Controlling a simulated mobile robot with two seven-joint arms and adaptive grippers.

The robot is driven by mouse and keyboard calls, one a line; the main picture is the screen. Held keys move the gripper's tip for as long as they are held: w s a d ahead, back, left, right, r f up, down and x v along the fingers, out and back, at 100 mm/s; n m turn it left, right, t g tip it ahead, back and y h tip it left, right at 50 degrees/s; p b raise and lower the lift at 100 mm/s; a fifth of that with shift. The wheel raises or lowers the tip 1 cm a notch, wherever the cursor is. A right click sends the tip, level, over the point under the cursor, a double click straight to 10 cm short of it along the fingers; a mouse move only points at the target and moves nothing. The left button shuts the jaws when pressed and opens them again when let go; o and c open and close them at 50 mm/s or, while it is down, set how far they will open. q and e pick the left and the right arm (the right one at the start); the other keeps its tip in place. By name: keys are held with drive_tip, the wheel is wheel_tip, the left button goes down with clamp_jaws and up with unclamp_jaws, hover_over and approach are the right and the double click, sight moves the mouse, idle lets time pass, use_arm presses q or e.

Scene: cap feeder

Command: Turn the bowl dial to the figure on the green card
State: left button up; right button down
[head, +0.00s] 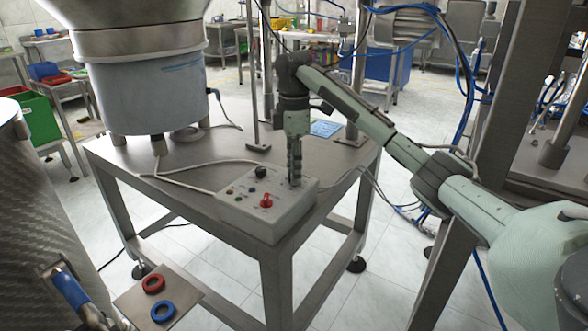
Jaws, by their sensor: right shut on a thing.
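The grey control box (258,222) stands on the front right of the steel table, with a black knob (260,171), a red knob (266,201) and small buttons on its sloping top. My right gripper (295,181) points straight down over the right end of the box. Its fingers are shut on what appears to be the bowl dial; the fingers hide the dial and its figures. I cannot make out a green card. A blue card (326,128) lies on the table behind the gripper. My left gripper is not in view.
The large feeder bowl (145,95) stands on the left of the steel table (190,190). Steel posts (251,80) rise behind the box. Cables run across the tabletop. A small plate with a red ring (153,284) and a blue ring (162,311) is at lower left.

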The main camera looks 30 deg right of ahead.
drive_tip(key=m, duration=0.4)
drive_tip(key=shift+m, duration=0.3)
drive_tip(key=m, duration=0.4)
drive_tip(key=shift+m, duration=0.3)
drive_tip(key=m, duration=0.2)
drive_tip(key=shift+m, duration=0.4)
drive_tip(key=m, duration=0.7)
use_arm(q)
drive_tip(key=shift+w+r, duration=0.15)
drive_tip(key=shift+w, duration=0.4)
use_arm(e)
drive_tip(key=shift+m, duration=0.7)
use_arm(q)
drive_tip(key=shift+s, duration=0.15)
